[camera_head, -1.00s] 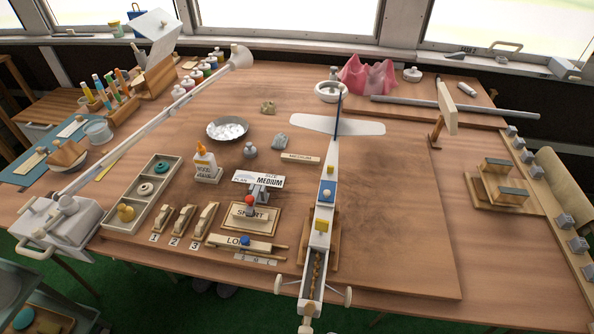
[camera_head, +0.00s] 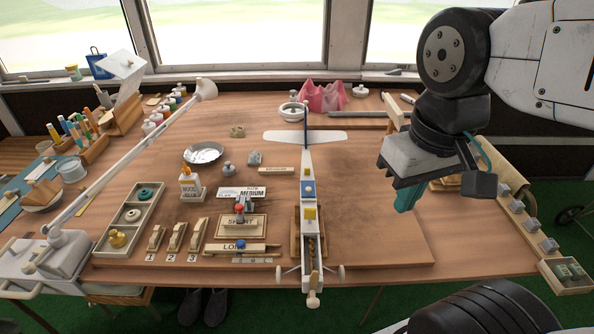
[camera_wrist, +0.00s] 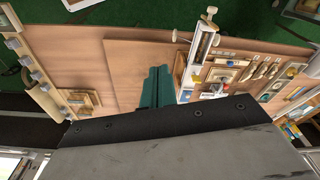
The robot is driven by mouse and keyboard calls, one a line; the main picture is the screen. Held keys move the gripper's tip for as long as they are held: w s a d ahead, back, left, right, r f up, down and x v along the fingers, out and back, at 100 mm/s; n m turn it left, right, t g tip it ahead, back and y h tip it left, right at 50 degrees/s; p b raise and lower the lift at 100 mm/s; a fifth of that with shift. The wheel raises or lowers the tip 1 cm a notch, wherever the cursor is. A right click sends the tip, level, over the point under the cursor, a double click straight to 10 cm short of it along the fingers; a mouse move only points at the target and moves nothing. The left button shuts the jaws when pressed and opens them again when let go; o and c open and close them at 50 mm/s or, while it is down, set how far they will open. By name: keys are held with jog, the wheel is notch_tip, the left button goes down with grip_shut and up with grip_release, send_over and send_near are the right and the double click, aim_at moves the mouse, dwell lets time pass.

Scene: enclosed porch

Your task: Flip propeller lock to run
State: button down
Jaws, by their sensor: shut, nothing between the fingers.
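The model plane (camera_head: 307,171) lies on the workbench, with its white wing toward the windows and its open, narrow nose end (camera_head: 311,275) at the near edge. Blue and yellow parts sit along its body. A pale piece that may be the propeller (camera_head: 313,299) shows at the nose. I cannot make out the propeller lock or its setting. In the wrist view the plane (camera_wrist: 202,45) is to the right of my fingers. My gripper (camera_head: 404,208), with teal fingers, is shut and empty above the board, right of the plane and apart from it. It also shows in the wrist view (camera_wrist: 158,70).
Left of the plane are numbered pieces (camera_head: 175,237), a parts tray (camera_head: 131,218), a glue bottle (camera_head: 190,184) and a long lamp-like arm (camera_head: 140,150). A wooden post stands behind my gripper. The board between the plane and my gripper is clear.

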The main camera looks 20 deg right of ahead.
aim_at(307, 171)
jog(key=w+a+f+n, duration=0.1)
jog(key=w+f+n, duration=0.1)
jog(key=w+n, duration=0.6)
jog(key=w+a+f+n, duration=0.2)
jog(key=w+n, duration=0.6)
jog(key=n, duration=0.5)
jog(key=w+a+f+n+t, duration=0.1)
jog(key=w+a+f+n, duration=0.1)
jog(key=w+n, duration=0.6)
jog(key=f+n, duration=0.1)
jog(key=n, duration=0.2)
jog(key=shift+w+a+h, duration=0.15)
jog(key=shift+w+h, duration=0.1)
jog(key=shift+h, duration=0.15)
jog(key=x, duration=0.9)
jog(key=shift+f, duration=0.35)
jog(key=w, duration=0.1)
jog(key=w+d, duration=0.1)
jog(key=w, duration=0.1)
jog(key=shift+w+d+f, duration=0.1)
jog(key=shift+w+f, duration=0.05)
jog(key=shift+w+d, duration=0.1)
jog(key=shift+w, duration=0.3)
